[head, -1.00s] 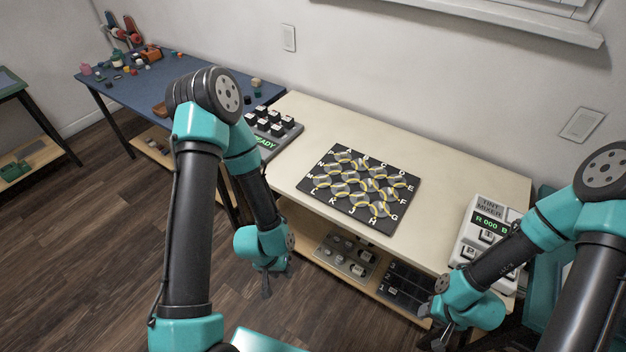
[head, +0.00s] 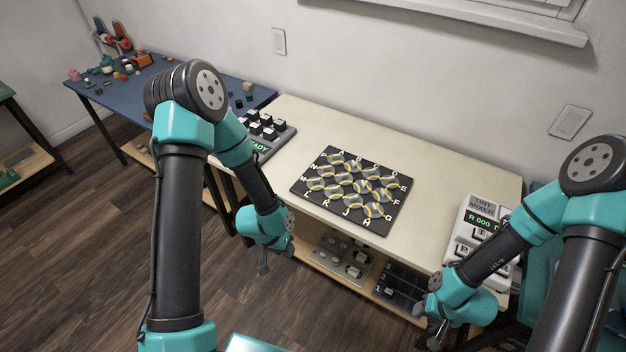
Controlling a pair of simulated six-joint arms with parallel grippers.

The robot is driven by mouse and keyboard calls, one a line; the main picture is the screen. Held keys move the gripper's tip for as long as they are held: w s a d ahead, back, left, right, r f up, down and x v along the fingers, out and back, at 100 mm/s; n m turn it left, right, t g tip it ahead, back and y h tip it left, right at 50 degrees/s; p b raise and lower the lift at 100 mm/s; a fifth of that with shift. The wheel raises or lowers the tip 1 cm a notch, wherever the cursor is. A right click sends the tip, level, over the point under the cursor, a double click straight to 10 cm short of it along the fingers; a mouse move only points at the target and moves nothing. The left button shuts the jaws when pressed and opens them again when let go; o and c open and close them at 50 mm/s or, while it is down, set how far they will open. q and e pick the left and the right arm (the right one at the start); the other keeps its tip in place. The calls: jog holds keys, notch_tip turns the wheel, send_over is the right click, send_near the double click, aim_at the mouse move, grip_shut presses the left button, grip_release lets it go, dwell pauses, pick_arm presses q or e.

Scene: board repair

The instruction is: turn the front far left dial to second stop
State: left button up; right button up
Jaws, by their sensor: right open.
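A grey panel (head: 331,263) with several small knobs stands on the low shelf under the cream table. The knobs are too small for me to read their settings or single out the front far left dial with certainty. My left gripper (head: 263,266) hangs to the left of this panel, apart from it and pointing down; whether its jaws are open is too small to tell. My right gripper (head: 436,338) is open and empty, low in front of the shelf's right part, apart from everything.
A black board (head: 300,185) with lettered edges and round striped tiles lies on the cream table (head: 455,170). A tint mixer (head: 482,207) stands at the table's right end. A dark numbered tray (head: 398,300) sits right of the knob panel. A button box (head: 283,140) is at the back left.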

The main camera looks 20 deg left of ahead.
pick_arm(q)
jog(key=w+r+m, duration=0.2)
jog(key=w+r, duration=0.1)
jog(key=w, duration=0.2)
jog(key=w+r+m, duration=0.2)
jog(key=w+r, duration=0.2)
jog(key=w, duration=0.2)
jog(key=w+r+m+y, duration=0.1)
jog(key=w+r+m, duration=0.1)
jog(key=w+r, duration=0.2)
jog(key=shift+w+a, duration=0.1)
jog(key=shift+w, duration=0.65)
jog(key=w+d+r+m+y, duration=0.2)
jog(key=w+r+m, duration=0.1)
jog(key=w+r, duration=0.4)
notch_tip(320, 180, up, 8)
jog(key=m+g+y, duration=0.1)
jog(key=m+g, duration=0.1)
jog(key=m, duration=0.1)
send_over(316, 182)
jog(key=shift+w+a, duration=0.15)
jog(key=shift+a, duration=0.05)
jog(key=shift+f, duration=0.1)
jog(key=shift+n, duration=0.3)
notch_tip(316, 182, down, 17)
jog(key=shift+f, duration=0.2)
jog(key=shift+c, duration=0.4)
